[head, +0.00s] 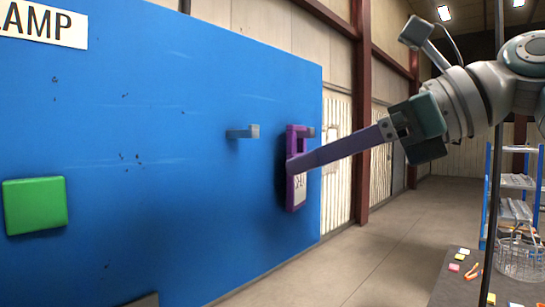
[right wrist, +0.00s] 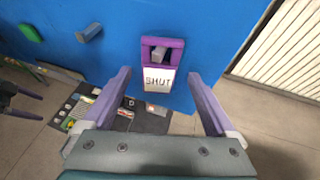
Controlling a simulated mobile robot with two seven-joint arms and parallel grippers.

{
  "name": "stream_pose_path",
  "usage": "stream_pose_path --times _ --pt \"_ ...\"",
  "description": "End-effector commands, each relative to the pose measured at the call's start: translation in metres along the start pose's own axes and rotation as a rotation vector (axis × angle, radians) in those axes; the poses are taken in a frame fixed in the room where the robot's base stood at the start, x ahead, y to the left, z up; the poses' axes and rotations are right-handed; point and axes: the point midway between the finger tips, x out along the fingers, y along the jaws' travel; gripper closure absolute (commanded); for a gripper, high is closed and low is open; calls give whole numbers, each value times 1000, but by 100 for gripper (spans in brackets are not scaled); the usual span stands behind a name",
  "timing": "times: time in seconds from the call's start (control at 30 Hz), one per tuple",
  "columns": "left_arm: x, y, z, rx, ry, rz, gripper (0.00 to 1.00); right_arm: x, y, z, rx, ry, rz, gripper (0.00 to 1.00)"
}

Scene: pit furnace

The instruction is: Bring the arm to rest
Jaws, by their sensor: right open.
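My right gripper (head: 292,165) reaches in from the right, its two purple fingers stretched toward the blue panel. In the right wrist view the fingers (right wrist: 162,82) are wide apart with nothing between them. A purple-framed sign reading SHUT (right wrist: 158,80) hangs on a grey peg (right wrist: 158,54) on the panel, ahead of the open fingers. In the head view the sign (head: 297,195) is partly hidden behind the fingers; I cannot tell if they touch it. What looks like my left gripper (right wrist: 35,105) shows small at the left edge of the right wrist view, its fingers apart.
The blue panel (head: 150,120) also bears an empty grey peg (head: 243,132) and a green block (head: 35,205). At the lower right, a table (head: 440,290) holds small items and a wire basket (head: 520,258). A blue shelf rack (head: 517,182) stands behind. Floor between is clear.

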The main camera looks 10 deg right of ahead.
Motion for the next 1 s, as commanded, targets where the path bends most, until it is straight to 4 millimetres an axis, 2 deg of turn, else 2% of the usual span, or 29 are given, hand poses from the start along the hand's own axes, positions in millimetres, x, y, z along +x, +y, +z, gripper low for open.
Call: stream_pose_path --times 0.4,0.6,0.73,0.77,0.87,0.97,1.0 --pt "0 -2 0 9 -1 -7 8 -77 1 0 -3 2 2 9" --pt "0 -2 0 9 -1 -7 8 -94 1 0 -2 2 6 9" --pt "0 -2 0 9 -1 -7 8 -91 2 -7 -27 19 3 9" --pt "0 -2 0 9 -1 -7 8 -87 3 -13 -49 33 0 9" --pt "0 -2 0 7 -1 -5 8 -69 7 -49 -197 124 -13 9" --pt "0 -1 0 4 0 -3 8 -47 19 -106 -453 269 -1 9" --pt "0 -1 0 2 0 -2 8 -40 27 -131 -578 333 19 9"
